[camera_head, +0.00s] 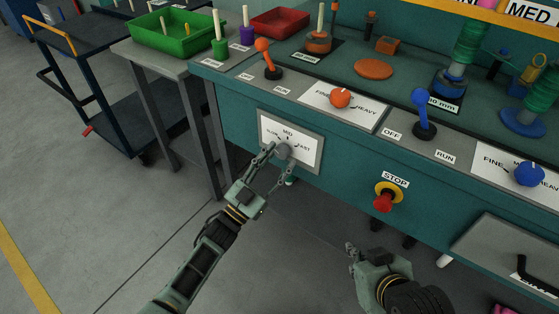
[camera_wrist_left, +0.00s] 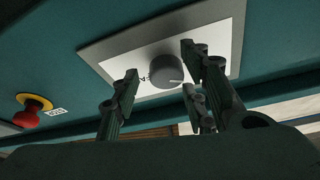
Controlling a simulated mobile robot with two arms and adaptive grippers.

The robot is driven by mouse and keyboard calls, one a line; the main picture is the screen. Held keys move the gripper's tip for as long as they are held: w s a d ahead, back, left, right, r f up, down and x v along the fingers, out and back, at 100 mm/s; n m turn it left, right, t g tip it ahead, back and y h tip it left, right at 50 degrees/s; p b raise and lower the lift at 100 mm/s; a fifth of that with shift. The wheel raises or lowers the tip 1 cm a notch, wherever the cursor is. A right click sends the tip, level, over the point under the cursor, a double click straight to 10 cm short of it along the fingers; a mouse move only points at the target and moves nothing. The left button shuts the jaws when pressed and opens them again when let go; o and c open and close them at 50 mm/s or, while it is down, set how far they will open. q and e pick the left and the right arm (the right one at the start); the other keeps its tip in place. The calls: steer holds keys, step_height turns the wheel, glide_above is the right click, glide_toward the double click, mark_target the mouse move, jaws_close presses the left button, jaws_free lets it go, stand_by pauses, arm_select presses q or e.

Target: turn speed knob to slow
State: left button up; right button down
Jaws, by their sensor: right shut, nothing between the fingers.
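The speed knob (camera_head: 283,151) is a grey round dial on a white plate (camera_head: 301,149) marked SLOW, MED and FAST, set in the teal front of the machine. My right gripper (camera_head: 352,250) is shut and empty, low in front of the machine.
A red STOP button (camera_head: 383,201) sticks out of the front, right of the plate. Orange (camera_head: 266,58) and blue (camera_head: 421,110) levers stand on the panel above. A green bin (camera_head: 172,40) rests on the side table, beside a dark cart (camera_head: 95,80).

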arm_select(q)
steer(key=v, duration=1.1)
steer(key=shift+s+f, duration=0.15)
steer(key=shift+s, duration=0.1)
steer(key=shift+a, duration=0.15)
